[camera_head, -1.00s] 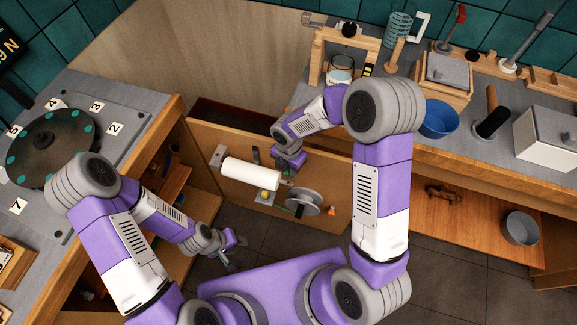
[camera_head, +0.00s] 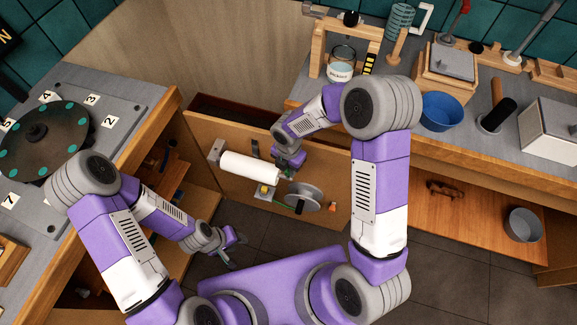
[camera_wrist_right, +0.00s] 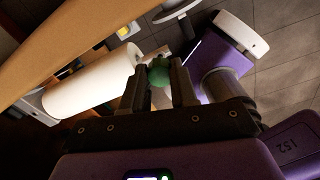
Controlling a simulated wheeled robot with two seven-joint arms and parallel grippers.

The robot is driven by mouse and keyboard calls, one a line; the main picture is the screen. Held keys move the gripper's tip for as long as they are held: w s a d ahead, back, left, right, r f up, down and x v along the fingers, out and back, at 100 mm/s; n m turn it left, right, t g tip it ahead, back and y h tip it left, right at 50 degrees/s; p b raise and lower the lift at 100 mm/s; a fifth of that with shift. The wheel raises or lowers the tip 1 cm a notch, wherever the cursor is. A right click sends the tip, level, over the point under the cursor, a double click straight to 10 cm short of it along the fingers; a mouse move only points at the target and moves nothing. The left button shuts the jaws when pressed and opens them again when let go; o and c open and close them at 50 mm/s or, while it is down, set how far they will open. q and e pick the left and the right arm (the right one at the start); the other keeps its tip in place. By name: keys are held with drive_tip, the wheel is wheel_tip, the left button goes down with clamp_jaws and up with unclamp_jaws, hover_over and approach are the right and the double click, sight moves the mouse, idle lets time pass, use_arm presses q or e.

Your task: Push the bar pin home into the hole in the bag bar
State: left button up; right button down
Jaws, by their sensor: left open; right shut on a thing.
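The white bag roll (camera_head: 250,167) lies along the bag bar on the wooden door panel (camera_head: 225,145). My right gripper (camera_head: 287,172) is at the roll's right end. In the right wrist view, my right gripper (camera_wrist_right: 160,78) is shut on a round green knob (camera_wrist_right: 158,75), which looks like the head of the bar pin. The knob is just beside the end of the white roll (camera_wrist_right: 95,80). The pin's shank and the hole in the bar are hidden. My left gripper (camera_head: 234,250) is open and empty, low over the floor, away from the panel.
A grey disc (camera_head: 304,196) and a small yellow block (camera_head: 265,192) are on the panel close below my right gripper. The counter at the right holds a blue bowl (camera_head: 441,110). A round turntable (camera_head: 45,140) is at the left. Floor space in front of the panel is free.

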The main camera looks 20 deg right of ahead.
drive_tip(key=shift+f+b, duration=0.6)
drive_tip(key=shift+f, duration=0.25)
drive_tip(key=shift+f+b, duration=0.5)
drive_tip(key=shift+f, duration=0.15)
drive_tip(key=c, duration=0.8)
unclamp_jaws()
wheel_tip(320, 180, up, 8)
drive_tip(key=p, duration=0.2)
drive_tip(key=shift+f+p, duration=0.25)
drive_tip(key=shift+p, duration=0.1)
wheel_tip(320, 180, up, 4)
drive_tip(key=p, duration=0.3)
drive_tip(key=shift+r+p, duration=0.15)
drive_tip(key=shift+p, duration=0.25)
